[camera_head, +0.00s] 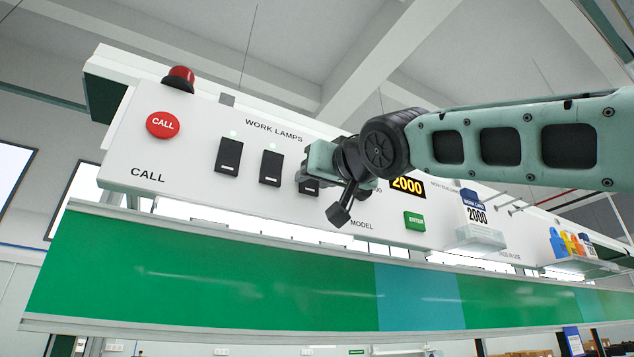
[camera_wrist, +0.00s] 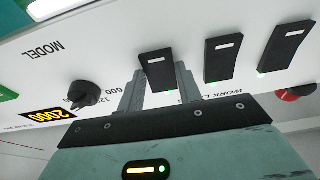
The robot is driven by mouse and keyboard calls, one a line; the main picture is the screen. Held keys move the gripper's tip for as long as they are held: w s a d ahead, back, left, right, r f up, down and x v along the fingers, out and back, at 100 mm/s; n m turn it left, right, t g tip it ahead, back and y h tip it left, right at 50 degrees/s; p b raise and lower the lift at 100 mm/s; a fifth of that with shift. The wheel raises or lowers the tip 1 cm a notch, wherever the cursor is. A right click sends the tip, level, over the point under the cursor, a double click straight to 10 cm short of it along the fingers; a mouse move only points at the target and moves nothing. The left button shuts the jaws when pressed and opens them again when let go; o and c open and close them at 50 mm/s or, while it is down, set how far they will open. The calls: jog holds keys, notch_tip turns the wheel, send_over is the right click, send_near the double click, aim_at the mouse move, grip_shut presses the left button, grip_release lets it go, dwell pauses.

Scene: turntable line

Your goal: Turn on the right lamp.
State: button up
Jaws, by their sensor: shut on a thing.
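The right lamp switch is a black rocker with a white mark, third in the WORK LAMPS row (camera_head: 308,188). It is partly hidden by my gripper (camera_head: 312,170) in the head view. In the wrist view, which is turned upside down, this switch (camera_wrist: 157,66) is the leftmost of the row. My gripper (camera_wrist: 160,76) has a finger on each side of it and is shut on it. The middle switch (camera_head: 270,168) and left switch (camera_head: 228,156) stand clear of the fingers.
A red CALL button (camera_head: 163,125) and red beacon (camera_head: 179,79) are at the panel's left. A black MODEL knob (camera_wrist: 84,93) and 2000 display (camera_head: 408,186) are on the other side of my gripper. A green ENTER button (camera_head: 414,221) is further right. A green belt (camera_head: 200,275) runs below.

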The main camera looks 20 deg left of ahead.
jog(key=o, duration=1)
jog(key=shift+b+v, duration=4.9)
jog(key=shift+v, duration=3.85)
